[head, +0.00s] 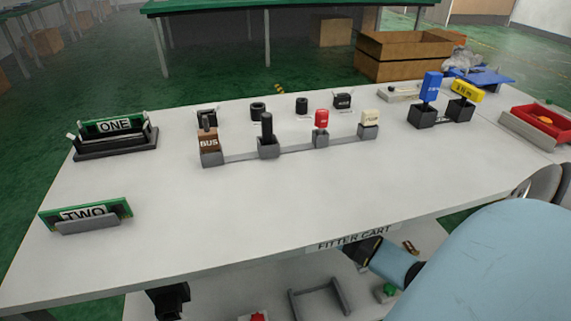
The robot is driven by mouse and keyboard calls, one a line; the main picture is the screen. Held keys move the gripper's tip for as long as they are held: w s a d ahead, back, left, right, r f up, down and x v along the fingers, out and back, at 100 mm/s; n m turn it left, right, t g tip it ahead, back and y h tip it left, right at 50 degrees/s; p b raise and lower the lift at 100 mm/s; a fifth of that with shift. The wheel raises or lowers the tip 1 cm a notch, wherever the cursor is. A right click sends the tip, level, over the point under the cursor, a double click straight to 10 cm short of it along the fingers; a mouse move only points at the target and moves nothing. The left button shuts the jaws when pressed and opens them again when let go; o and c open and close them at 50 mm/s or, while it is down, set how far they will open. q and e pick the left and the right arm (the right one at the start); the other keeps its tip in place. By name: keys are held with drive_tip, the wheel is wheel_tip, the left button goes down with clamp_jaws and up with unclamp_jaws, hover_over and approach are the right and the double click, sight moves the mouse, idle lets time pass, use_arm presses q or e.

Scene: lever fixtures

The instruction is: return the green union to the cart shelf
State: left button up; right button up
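A small green piece (387,291), which looks like the green union, sits in a grey holder on the pale lower shelf (215,302), below the table's front edge. The "FITTER CART" label (352,238) is on that edge above the shelf. My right arm comes in from the lower right, and its dark gripper (362,250) is over the shelf, above and left of the green piece; its fingers are not clear. A dark part at the bottom left looks like my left gripper (168,300); its fingers are not clear either.
A grey bracket (320,299), a red piece (256,317) and a small brown piece (410,247) are on the lower shelf. The white table (250,215) holds lever fixtures, boards ONE (115,126) and TWO (85,214), and a red tray (540,124). Its front middle is clear.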

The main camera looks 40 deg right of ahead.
use_arm(q)
drive_tip(key=shift+f, duration=0.15)
use_arm(e)
drive_tip(key=shift+f, duration=0.5)
drive_tip(key=shift+f, duration=0.15)
drive_tip(key=o, duration=0.9)
use_arm(q)
drive_tip(key=shift+w, duration=0.1)
use_arm(e)
drive_tip(key=shift+o, duration=0.2)
use_arm(q)
wheel_tip(320, 180, up, 7)
drive_tip(key=t+p, duration=0.2)
drive_tip(key=p, duration=0.3)
drive_tip(key=shift+s+a+n, duration=0.2)
drive_tip(key=shift+n, duration=0.2)
use_arm(e)
wheel_tip(320, 180, up, 12)
drive_tip(key=shift+r, duration=0.2)
drive_tip(key=shift+f, duration=0.1)
